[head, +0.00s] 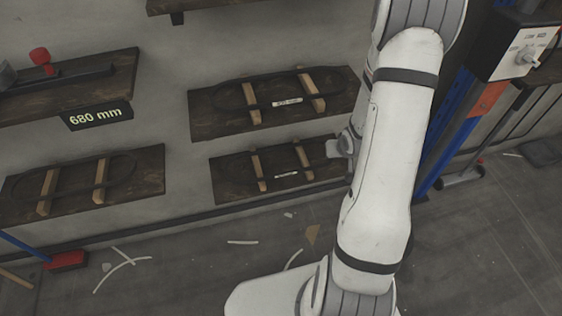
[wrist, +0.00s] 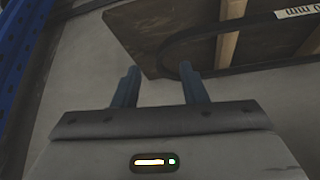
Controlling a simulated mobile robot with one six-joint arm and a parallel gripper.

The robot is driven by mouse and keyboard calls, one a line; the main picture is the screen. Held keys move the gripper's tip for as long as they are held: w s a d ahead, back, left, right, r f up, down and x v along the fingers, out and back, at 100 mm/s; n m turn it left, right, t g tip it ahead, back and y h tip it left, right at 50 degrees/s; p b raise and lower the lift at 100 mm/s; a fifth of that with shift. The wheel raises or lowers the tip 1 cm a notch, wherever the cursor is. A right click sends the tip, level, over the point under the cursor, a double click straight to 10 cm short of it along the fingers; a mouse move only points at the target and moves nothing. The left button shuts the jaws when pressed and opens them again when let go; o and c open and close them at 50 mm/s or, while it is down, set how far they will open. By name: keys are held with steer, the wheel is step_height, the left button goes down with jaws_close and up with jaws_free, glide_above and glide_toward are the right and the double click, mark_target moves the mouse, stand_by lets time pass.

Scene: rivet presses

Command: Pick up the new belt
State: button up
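Dark belt loops lie on wooden blocks on three shelves in the head view: one upper middle (head: 222,97), one lower middle (head: 238,168) and one at left (head: 75,191). I cannot tell which is the new belt. My gripper (head: 336,147) is at the right end of the lower middle shelf, partly hidden by my arm. In the wrist view my gripper (wrist: 160,84) is open and empty, its two fingers apart. The rounded end of a belt (wrist: 166,48) is just beyond the right fingertip; I cannot tell whether they touch.
The upper middle shelf (head: 205,125) hangs close above the lower middle shelf (head: 222,190). A "680 mm" sign (head: 96,116) hangs on the upper left shelf. A blue post (head: 436,150) and a control box (head: 520,45) stand to the right. Scraps lie on the floor.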

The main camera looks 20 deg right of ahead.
steer(key=b+x, duration=0.1)
steer(key=x, duration=0.3)
steer(key=shift+w+a+f, duration=0.1)
steer(key=shift+f, duration=0.1)
steer(key=shift+c, duration=0.5)
